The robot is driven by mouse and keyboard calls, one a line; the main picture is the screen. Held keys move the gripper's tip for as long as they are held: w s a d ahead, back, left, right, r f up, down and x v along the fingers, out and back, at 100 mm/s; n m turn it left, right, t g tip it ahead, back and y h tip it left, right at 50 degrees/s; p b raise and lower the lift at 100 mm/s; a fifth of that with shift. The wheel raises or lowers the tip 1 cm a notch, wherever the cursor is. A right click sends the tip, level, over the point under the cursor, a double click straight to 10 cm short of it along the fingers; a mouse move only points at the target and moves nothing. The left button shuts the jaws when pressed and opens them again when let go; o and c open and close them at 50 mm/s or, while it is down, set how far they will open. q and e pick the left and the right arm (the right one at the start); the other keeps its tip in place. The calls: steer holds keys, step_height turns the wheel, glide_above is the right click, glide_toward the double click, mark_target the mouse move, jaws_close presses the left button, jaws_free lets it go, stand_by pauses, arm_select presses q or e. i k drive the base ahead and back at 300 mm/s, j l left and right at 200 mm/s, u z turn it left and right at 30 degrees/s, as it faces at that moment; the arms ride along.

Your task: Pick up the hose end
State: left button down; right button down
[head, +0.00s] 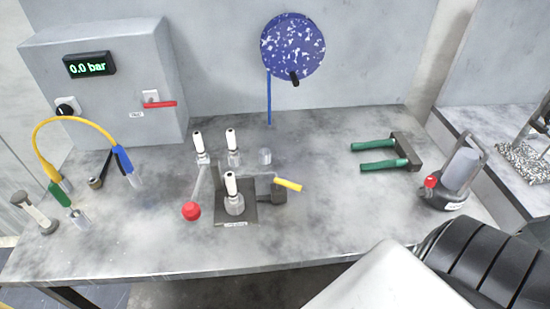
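A yellow hose (75,119) arches above the left side of the grey bench. One hose end has a blue sleeve (122,159) with a pale tip pointing down, to the right. The other hose end has a green sleeve (60,195) near a clear or metal fitting (79,219) at the left. I cannot tell whether either tip touches the bench or a fitting. Neither of my grippers is in view. A white and black part at the lower right looks like my own arm and hides the bench's front right edge.
A grey box with a 0.0 bar display (90,65) stands behind the hose. A fixture with white-topped posts, a red ball lever (191,211) and a yellow handle (287,184) stands mid-bench. Green-handled tool (378,152) lies right. The front middle is clear.

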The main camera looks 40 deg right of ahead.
mark_target(229, 178)
steer(key=z, duration=0.75)
